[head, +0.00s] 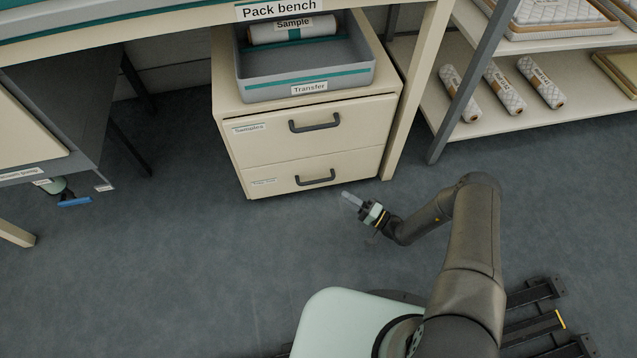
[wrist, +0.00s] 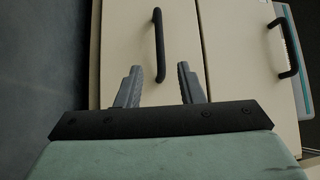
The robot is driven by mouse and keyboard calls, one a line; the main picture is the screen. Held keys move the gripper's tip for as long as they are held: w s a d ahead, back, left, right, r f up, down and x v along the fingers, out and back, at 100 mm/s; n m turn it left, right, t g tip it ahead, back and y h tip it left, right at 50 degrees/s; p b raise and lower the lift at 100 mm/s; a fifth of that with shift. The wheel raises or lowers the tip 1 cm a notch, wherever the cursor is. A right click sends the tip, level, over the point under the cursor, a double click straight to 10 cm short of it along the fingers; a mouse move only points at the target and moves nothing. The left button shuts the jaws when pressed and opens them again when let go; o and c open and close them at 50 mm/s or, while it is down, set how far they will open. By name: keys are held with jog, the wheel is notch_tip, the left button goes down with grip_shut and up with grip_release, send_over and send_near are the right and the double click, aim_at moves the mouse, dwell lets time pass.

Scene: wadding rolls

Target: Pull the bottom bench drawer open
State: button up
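The bottom drawer (head: 330,172) of the cream bench cabinet is shut, with a dark bar handle (head: 316,178) on its front. Above it is the top drawer (head: 270,132), labelled Samples, also shut, with its own dark handle (head: 314,122). My gripper (head: 350,198) is low in front of the cabinet, to the right of and below the bottom handle, apart from it. In the wrist view my gripper's two fingers (wrist: 160,88) are spread with nothing between them. The bottom handle (wrist: 159,45) lies ahead, between the fingers' lines, and the top handle (wrist: 285,45) is at the right.
A grey Transfer tray (head: 355,78) with a Sample roll (head: 292,30) sits on the cabinet, under the Pack bench. A bench leg (head: 412,100) and a shelf with wadding rolls (head: 500,90) stand to the right. The floor (head: 200,260) before the drawers is clear.

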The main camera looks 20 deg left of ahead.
aim_at(319, 180)
jog(key=b+x, duration=0.3)
jog(key=x, duration=0.8)
jog(key=shift+w+a, duration=0.1)
jog(key=shift+a, duration=0.25)
jog(key=shift+d, duration=0.1)
grip_shut()
